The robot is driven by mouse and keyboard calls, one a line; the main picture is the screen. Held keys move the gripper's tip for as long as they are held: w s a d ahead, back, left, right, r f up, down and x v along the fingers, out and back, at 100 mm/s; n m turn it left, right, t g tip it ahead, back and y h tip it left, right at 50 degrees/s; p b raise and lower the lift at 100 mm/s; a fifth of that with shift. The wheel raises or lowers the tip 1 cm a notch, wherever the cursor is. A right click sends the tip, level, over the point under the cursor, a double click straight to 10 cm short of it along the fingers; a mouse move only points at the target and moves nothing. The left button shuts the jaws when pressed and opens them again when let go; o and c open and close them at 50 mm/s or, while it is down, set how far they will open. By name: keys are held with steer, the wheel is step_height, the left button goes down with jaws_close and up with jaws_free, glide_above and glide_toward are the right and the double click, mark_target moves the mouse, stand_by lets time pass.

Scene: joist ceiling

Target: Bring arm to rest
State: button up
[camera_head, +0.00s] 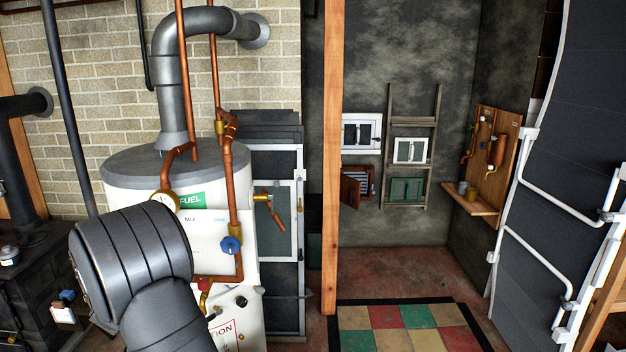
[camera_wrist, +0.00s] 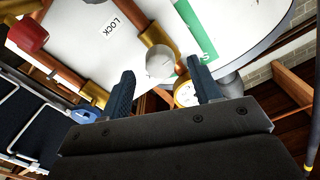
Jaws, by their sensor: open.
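My gripper (camera_wrist: 161,68) shows in the wrist view with its two dark fingers apart and nothing between them. It faces the white boiler front, and a round grey knob (camera_wrist: 160,61) appears between the fingertips in the picture. I cannot tell how far the fingers are from the boiler, and I see no clear contact. The gripper is not visible in the head view. The boiler (camera_head: 125,172) stands left of centre in the head view, with a green label (camera_head: 192,201) and copper pipes (camera_head: 230,185) on its front.
A blue valve handle (camera_head: 231,244) and a red one (camera_head: 204,285) stick out by the boiler. A wooden post (camera_head: 332,150) stands right of it. A black stove (camera_head: 30,275) is at left, white-railed dark panels (camera_head: 545,150) at right. The checkered mat (camera_head: 405,328) looks clear.

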steer(key=s, duration=1.2)
steer(key=w, duration=1.7)
steer(key=shift+w, duration=0.15)
steer(key=shift+n, duration=2.1)
steer(key=s, duration=1.8)
steer(key=w+f, duration=0.1)
steer(key=w, duration=1.3)
steer(key=shift+a+f, duration=0.2)
